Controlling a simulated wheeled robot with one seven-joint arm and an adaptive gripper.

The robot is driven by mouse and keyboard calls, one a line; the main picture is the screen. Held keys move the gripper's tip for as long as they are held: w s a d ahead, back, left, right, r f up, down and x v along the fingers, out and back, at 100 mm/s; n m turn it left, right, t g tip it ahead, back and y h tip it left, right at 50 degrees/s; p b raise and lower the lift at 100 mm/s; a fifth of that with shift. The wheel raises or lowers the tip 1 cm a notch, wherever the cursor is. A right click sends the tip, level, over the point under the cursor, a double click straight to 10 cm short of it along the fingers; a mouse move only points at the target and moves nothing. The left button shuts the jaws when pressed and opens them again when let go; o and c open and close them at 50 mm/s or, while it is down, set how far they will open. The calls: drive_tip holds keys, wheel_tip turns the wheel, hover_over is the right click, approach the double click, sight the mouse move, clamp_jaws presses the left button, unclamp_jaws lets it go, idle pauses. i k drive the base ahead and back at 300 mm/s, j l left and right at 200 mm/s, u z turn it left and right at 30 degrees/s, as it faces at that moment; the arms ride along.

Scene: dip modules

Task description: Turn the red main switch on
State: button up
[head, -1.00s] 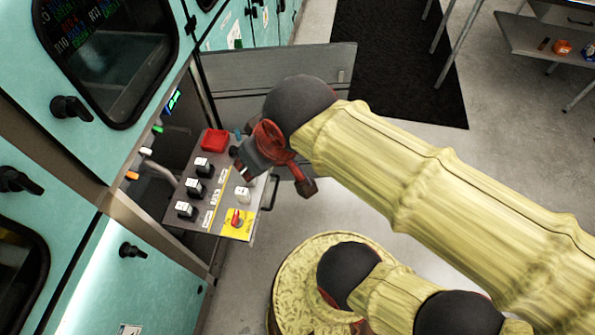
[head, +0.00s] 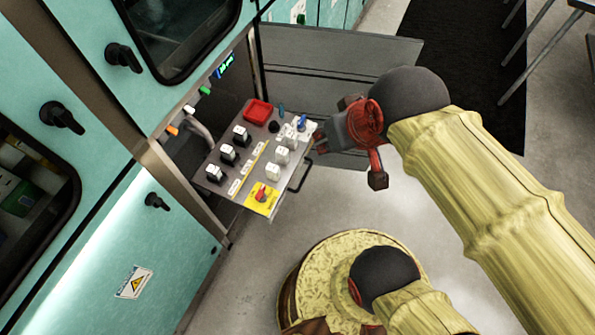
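The red main switch (head: 262,194) is a small red knob on a yellow square plate at the near corner of a grey control panel (head: 225,170). Its handle looks roughly upright in the picture; the markings around it are too small to read. My gripper (head: 322,142), dark grey and red, is off the panel's right edge, up and to the right of the switch and apart from it. The fingers are small and partly merged with the gripper body, so their opening is unclear. Nothing covers the switch.
The panel also carries a red square part (head: 257,112), several black-and-white switches and several white ones. A grey open door (head: 330,85) stands behind it. Teal cabinets with black latches line the left. Bare floor (head: 290,235) lies in front of the panel.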

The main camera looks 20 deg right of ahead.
sight(259, 195)
drive_tip(key=i+l+u, duration=0.15)
drive_tip(key=u, duration=0.15)
drive_tip(key=l+u, duration=0.35)
drive_tip(key=i+l+u, duration=0.1)
drive_tip(key=l+u, duration=0.2)
